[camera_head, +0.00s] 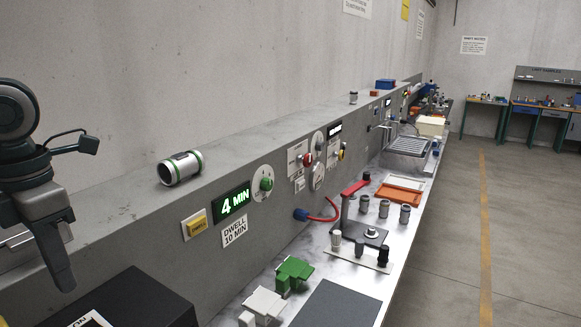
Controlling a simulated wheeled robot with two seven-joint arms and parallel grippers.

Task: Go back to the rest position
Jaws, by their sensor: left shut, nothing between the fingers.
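My left gripper (60,262) is at the left edge of the head view, pointing down, with its fingers together and nothing seen between them. It hangs in front of the grey ledge, left of a metal cylinder with green bands (180,168) that lies on its side on the ledge. The gripper and the cylinder are apart. My right gripper is not in view.
Below the ledge, a wall panel carries a green "4 MIN" display (234,203) and a yellow button (196,226). A black box (150,296) stands below the gripper. The bench holds green blocks (293,273), a red-handled fixture (355,188) and an orange tray (399,194). Open floor lies right.

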